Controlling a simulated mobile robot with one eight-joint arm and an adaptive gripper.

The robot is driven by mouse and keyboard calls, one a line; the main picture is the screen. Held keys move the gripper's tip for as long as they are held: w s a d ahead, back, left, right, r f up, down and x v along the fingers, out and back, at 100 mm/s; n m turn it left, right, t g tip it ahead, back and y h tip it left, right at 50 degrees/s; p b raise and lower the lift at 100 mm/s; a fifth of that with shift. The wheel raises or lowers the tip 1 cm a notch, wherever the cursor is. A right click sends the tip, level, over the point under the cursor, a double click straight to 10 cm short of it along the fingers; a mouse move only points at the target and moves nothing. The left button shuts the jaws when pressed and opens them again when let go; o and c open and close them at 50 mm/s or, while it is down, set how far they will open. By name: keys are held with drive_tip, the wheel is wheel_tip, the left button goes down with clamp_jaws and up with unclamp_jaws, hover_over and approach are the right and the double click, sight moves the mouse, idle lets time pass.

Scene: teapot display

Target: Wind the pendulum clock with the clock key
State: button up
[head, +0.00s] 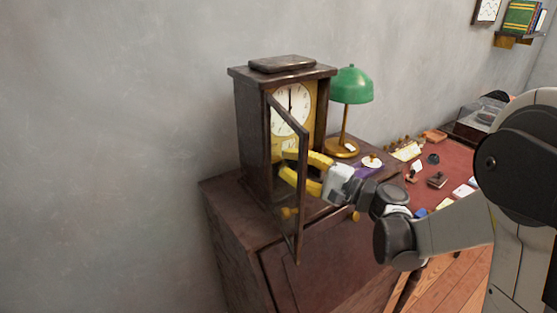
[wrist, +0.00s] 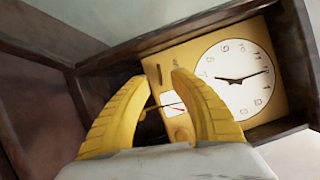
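The pendulum clock (head: 252,125) is a dark wooden case standing on a brown cabinet, with a white round dial (head: 291,108) on a yellowish face. Its narrow glazed door (head: 301,190) stands open towards me. My gripper (head: 286,164) has yellow fingers inside the open front, below the dial. I cannot make out the clock key.
The open door's edge is close to the left of my gripper. A green lamp (head: 351,86) stands right of the clock. A small white dish (head: 371,162) is near my wrist. A red-topped desk (head: 452,160) with several small items lies to the right.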

drive_tip(key=v, duration=0.8)
drive_tip(key=shift+s+d, duration=0.2)
drive_tip(key=shift+d, duration=0.15)
drive_tip(key=s+a+f+n+g+h, duration=0.2)
drive_tip(key=s+f+n+g+h, duration=0.25)
drive_tip(key=s+h, duration=0.45)
drive_tip(key=s+d+f+n+t+h, duration=0.1)
drive_tip(key=s+d+f+n+h, duration=0.2)
drive_tip(key=s+d+h, duration=0.3)
drive_tip(key=s+d+n, duration=0.1)
drive_tip(key=s+d, duration=0.3)
drive_tip(key=s, duration=0.1)
drive_tip(key=shift+s+d+h, duration=0.25)
drive_tip(key=shift+s+h, duration=0.05)
drive_tip(key=shift+s, duration=0.1)
